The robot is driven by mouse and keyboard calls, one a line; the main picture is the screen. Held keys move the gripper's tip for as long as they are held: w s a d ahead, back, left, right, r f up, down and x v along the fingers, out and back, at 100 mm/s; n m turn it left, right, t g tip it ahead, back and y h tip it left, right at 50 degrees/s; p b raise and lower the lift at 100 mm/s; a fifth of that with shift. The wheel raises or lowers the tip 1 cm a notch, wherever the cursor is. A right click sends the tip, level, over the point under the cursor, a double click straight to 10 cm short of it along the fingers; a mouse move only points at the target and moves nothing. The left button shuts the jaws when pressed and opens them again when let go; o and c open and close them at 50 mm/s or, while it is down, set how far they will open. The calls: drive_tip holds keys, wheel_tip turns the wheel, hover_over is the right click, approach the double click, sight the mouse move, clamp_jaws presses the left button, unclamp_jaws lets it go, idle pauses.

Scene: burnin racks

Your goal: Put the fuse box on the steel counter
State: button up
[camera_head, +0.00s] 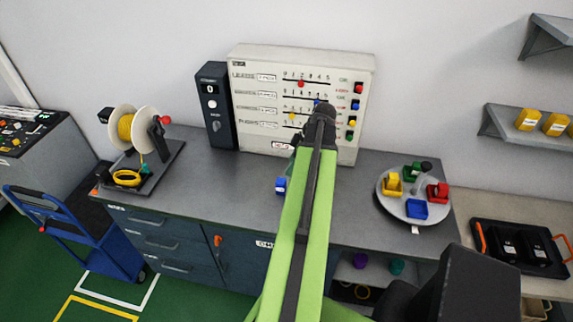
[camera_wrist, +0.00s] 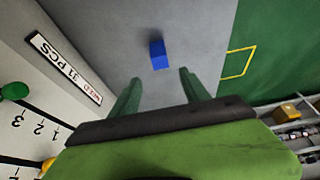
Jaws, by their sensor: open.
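The grey steel counter (camera_head: 225,185) runs along the wall and also shows in the wrist view (camera_wrist: 110,30). A small blue block (camera_head: 281,185) sits on it, left of my arm; it also shows in the wrist view (camera_wrist: 158,55). No label on it is readable, so I cannot tell whether it is the fuse box. My gripper (camera_wrist: 160,77) is open and empty. The block appears beyond the gap between its fingertips, apart from them. In the head view, my arm reaches over the counter toward the panel, and the fingertips are mostly hidden.
A white panel (camera_head: 252,100) with sliders and a dark box (camera_head: 215,105) stand at the back. A cable spool (camera_head: 125,128) is at left. A round tray (camera_head: 388,205) of coloured blocks is at right. Yellow boxes (camera_head: 528,120) are on a wall shelf. A blue cart (camera_head: 85,235) stands left.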

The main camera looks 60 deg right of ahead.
drive_tip(key=shift+s, duration=0.1)
drive_tip(key=w+a+f+m+g, duration=0.1)
drive_tip(key=w+a+g, duration=0.2)
drive_tip(key=w+a, duration=1.85)
drive_tip(key=w+a+f+m+g+h, duration=0.1)
drive_tip(key=w+a, duration=0.1)
drive_tip(key=a, duration=1.4)
drive_tip(key=w+a+m, duration=0.1)
drive_tip(key=w+a, duration=0.1)
drive_tip(key=a, duration=1.4)
wheel_tip(320, 180, down, 8)
drive_tip(key=b, duration=0.8)
drive_tip(key=shift+r, duration=0.15)
drive_tip(key=shift+r+p, duration=0.3)
drive_tip(key=shift+r, duration=0.1)
drive_tip(key=shift+c, duration=0.3)
